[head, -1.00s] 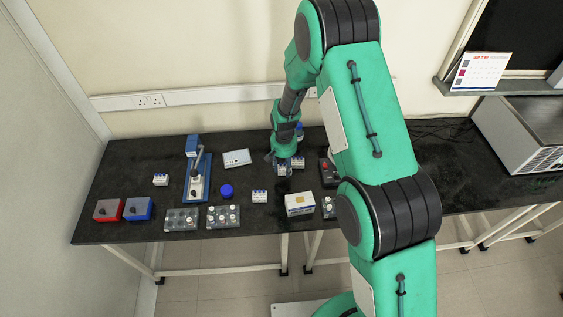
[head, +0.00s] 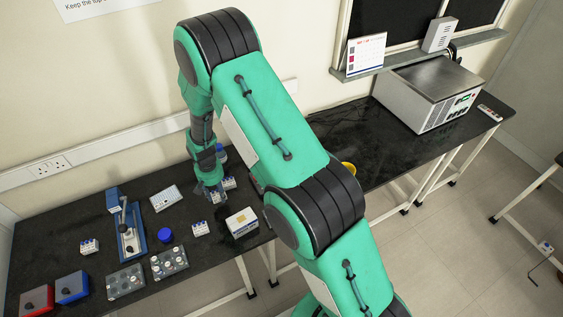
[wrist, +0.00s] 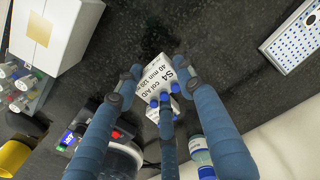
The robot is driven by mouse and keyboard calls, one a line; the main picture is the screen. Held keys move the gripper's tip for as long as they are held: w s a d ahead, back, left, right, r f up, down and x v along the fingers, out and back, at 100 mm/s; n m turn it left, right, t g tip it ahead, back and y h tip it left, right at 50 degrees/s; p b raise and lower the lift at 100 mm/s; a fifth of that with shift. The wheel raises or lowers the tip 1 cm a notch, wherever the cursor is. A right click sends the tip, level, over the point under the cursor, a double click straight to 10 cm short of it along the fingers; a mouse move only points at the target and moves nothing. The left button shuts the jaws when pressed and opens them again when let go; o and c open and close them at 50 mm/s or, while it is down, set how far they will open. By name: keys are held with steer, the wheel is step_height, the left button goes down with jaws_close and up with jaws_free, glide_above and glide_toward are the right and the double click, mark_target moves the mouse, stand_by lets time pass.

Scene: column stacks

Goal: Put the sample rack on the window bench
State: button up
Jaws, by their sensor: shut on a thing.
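My gripper (head: 210,190) is low over the black bench (head: 345,125) in the head view. In the wrist view my gripper (wrist: 157,92) is shut on a small white sample rack (wrist: 153,72) with blue caps and a printed label reading S4. In the head view the held rack (head: 215,199) is partly hidden by the fingers; I cannot tell whether it touches the bench. Similar small racks stand nearby (head: 229,183), in front (head: 200,229) and at the left (head: 89,246). The bench's right part runs below a window (head: 395,18); I cannot tell whether this is the window bench.
A blue-capped bottle (wrist: 200,150) is close to the gripper in the wrist view. A large metal-topped bath (head: 430,92) occupies the right end. Bare bench lies left of it.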

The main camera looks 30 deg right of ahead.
mark_target(218, 193)
step_height(218, 193, up, 16)
steer(key=w+d+m+b, duration=0.1)
steer(key=w+d+m, duration=0.2)
steer(key=d, duration=0.7)
steer(key=w+d+m+b, duration=0.2)
steer(key=w+d+m, duration=0.1)
steer(key=d, duration=0.7)
steer(key=w+d+m+b, duration=0.2)
steer(key=d+m, duration=0.3)
steer(key=d, duration=0.5)
steer(key=shift+w+d+f, duration=0.15)
steer(key=shift+w+d, duration=0.05)
steer(key=shift+w, duration=0.2)
steer(key=shift+w+d+f, duration=0.1)
steer(key=shift+w+d, duration=0.05)
steer(key=shift+w, duration=0.25)
steer(key=s+d+m+b, duration=0.2)
steer(key=s+d+m, duration=0.25)
steer(key=d, duration=1.05)
steer(key=s+d+m+b, duration=0.35)
steer(key=d+m, duration=0.25)
steer(key=d, duration=0.9)
steer(key=s+d+m+b, duration=0.2)
steer(key=s+d+m, duration=0.3)
steer(key=d, duration=1)
step_height(218, 193, down, 10)
steer(key=shift+f, duration=0.15)
steer(key=shift+s, duration=0.1)
